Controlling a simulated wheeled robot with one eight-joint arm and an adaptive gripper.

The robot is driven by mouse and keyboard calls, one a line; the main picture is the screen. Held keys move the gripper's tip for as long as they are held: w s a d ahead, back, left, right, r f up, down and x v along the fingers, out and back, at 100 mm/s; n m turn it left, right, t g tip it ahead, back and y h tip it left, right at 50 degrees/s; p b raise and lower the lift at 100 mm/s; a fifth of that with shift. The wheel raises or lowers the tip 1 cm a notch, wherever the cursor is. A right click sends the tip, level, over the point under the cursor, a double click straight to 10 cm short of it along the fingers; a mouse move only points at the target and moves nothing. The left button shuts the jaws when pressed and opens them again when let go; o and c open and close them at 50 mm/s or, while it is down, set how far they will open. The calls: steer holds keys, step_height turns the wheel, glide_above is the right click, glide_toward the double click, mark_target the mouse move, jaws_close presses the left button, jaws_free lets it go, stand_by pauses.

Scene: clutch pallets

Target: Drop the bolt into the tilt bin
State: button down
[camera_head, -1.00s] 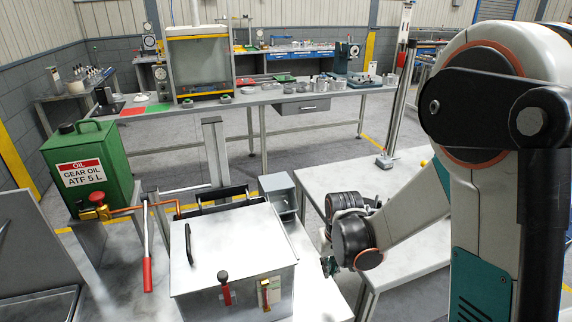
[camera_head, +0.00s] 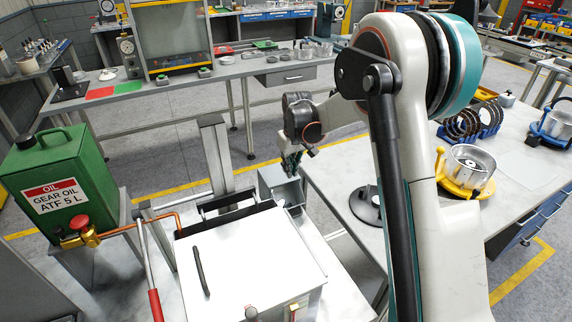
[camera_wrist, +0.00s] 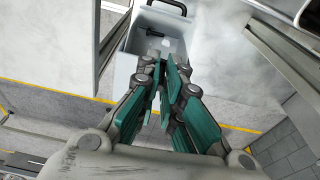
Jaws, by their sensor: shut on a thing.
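The grey open bin (camera_head: 281,188), which I take to be the tilt bin, stands just behind the lidded metal box. My gripper (camera_head: 290,170) is directly above its opening, fingers pointing down. In the wrist view my green-padded fingers (camera_wrist: 163,72) are shut, with the bin's pale wall (camera_wrist: 125,72) around and beyond the tips. The bolt in them is mostly hidden by the fingers. A small dark piece (camera_wrist: 154,33) shows past the tips; I cannot tell whether it is part of the held bolt or lies in the bin.
The lidded metal box (camera_head: 245,250) fills the front, with a red-handled lever (camera_head: 156,303) at its left. A green oil can (camera_head: 65,180) stands farther left. A white table (camera_head: 340,165) at right holds a yellow fixture (camera_head: 445,182) and a blue rack (camera_head: 493,115).

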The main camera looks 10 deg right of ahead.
steer(key=shift+s+f+b, duration=0.1)
steer(key=shift+f+b, duration=1.45)
steer(key=shift+f, duration=1.4)
steer(key=c, duration=1.7)
jaws_free()
steer(key=shift+r, duration=0.1)
steer(key=r, duration=0.4)
steer(key=s+r, duration=0.1)
steer(key=r, duration=0.6)
steer(key=shift+s+d+r, duration=0.2)
steer(key=shift+s+r, duration=0.2)
